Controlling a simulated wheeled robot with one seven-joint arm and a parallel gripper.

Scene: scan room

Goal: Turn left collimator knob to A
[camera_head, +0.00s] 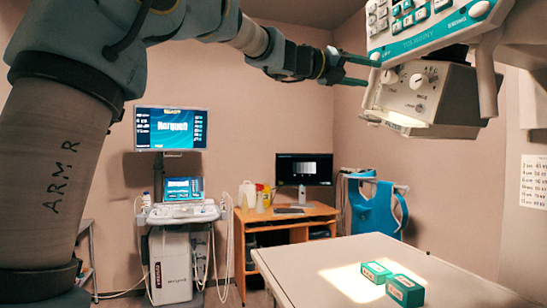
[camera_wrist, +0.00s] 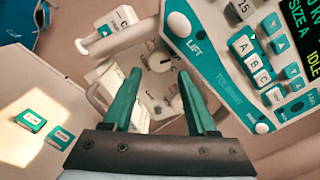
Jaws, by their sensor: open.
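The collimator (camera_head: 438,92) is a beige box under the control panel in the head view. Its left knob (camera_head: 389,77) and right knob (camera_head: 417,80) are pale and round, with small markings above. My gripper (camera_head: 373,73) has two teal fingers, spread apart, just left of the left knob and pointing at the collimator. In the wrist view my gripper (camera_wrist: 158,75) is open and empty. A pale knob (camera_wrist: 160,63) shows between and beyond the fingertips. Contact with it cannot be told. Another knob is partly hidden by the right finger. The exact knob settings are too small to read.
The control panel (camera_head: 423,27) hangs close above the collimator, with a handle (camera_head: 487,78) at its right. The panel (camera_wrist: 225,65) fills the right of the wrist view. Below, a table (camera_head: 300,270) bears two green boxes (camera_head: 376,271) (camera_head: 405,290) in a lit patch.

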